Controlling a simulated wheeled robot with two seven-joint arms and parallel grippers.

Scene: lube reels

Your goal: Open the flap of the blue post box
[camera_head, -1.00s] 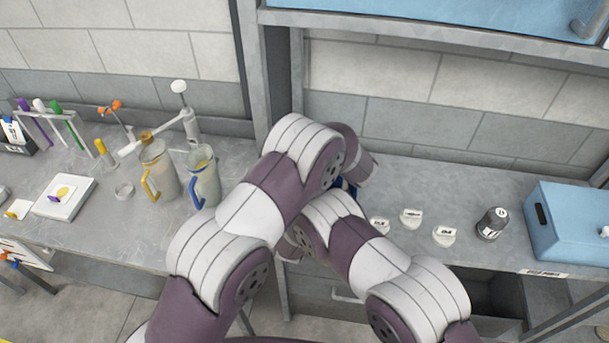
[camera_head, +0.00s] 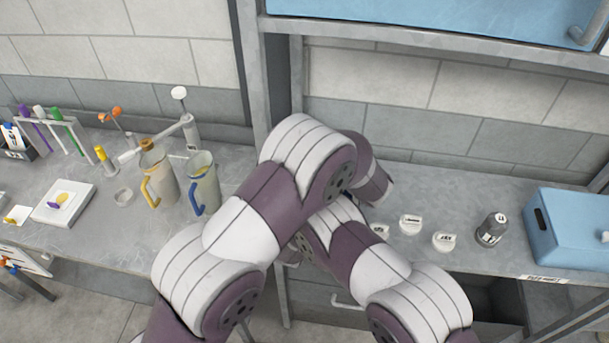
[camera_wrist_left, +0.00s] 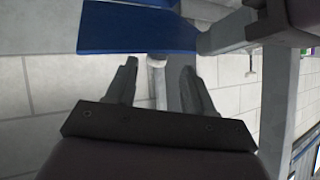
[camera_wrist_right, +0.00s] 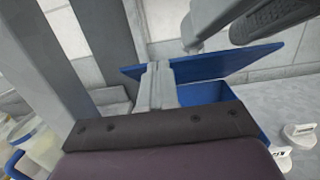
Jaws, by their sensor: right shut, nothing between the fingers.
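The blue post box (camera_wrist_right: 218,94) stands on the bench in the right wrist view, with its blue flap (camera_wrist_right: 225,66) tilted up and a gap under it. A blue panel, seemingly the flap (camera_wrist_left: 135,30), fills the top of the left wrist view. My right gripper (camera_wrist_right: 157,68) is shut and empty, its tips close to the flap; whether they touch is unclear. My left gripper (camera_wrist_left: 158,68) is open beside the flap, with nothing clearly held. In the head view both my arms hide the box and the grippers.
White labelled pieces (camera_head: 411,224), a dark bottle (camera_head: 491,229) and a light-blue case (camera_head: 570,228) stand to the right. Two jugs (camera_head: 158,178), one with a blue handle (camera_head: 203,184), stand left. A grey upright post (camera_head: 274,90) rises behind my arms.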

